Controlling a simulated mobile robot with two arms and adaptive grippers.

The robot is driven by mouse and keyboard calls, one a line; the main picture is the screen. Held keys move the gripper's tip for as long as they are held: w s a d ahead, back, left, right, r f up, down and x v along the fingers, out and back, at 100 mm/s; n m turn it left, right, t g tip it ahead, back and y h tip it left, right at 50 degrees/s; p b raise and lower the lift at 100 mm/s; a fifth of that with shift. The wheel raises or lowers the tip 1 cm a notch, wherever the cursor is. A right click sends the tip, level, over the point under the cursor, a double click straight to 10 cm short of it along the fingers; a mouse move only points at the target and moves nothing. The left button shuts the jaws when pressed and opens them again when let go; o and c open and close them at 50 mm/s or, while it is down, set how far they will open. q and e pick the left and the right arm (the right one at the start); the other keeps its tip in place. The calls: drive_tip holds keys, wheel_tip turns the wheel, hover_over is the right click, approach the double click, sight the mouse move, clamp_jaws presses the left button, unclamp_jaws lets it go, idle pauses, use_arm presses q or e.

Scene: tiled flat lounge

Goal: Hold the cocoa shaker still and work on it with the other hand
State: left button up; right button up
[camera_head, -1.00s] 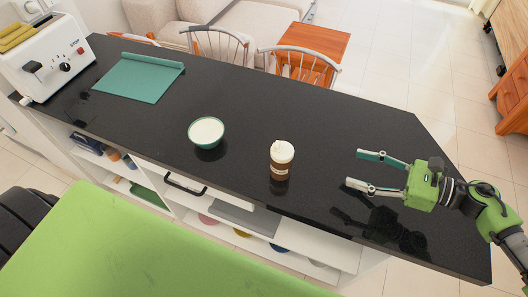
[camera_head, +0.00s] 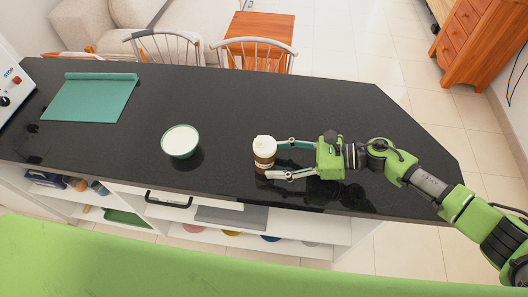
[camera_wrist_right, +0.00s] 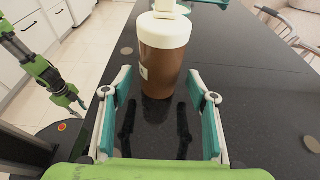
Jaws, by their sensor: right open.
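The cocoa shaker (camera_head: 264,153), brown with a white top and a pale label, stands upright on the black counter. It also shows in the right wrist view (camera_wrist_right: 165,50), ahead of and between the fingers. My right gripper (camera_head: 276,159) is open, reaching in from the right with its fingertips at either side of the shaker's near side. I cannot tell whether either finger touches it. The right gripper shows in its wrist view (camera_wrist_right: 160,73) too. My left gripper (camera_wrist_right: 76,103) is small at the left of that view, away from the shaker; its finger opening is unclear.
A teal bowl (camera_head: 180,142) with white contents stands left of the shaker. A teal mat (camera_head: 90,100) and part of a white toaster (camera_head: 14,85) are farther left. Chairs (camera_head: 250,55) line the counter's far side. The black counter (camera_head: 345,105) is clear behind the right gripper.

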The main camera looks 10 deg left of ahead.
drive_tip(key=shift+b+x, duration=0.4)
drive_tip(key=shift+x, duration=0.95)
drive_tip(key=c, duration=0.7)
drive_tip(key=shift+c, duration=0.2)
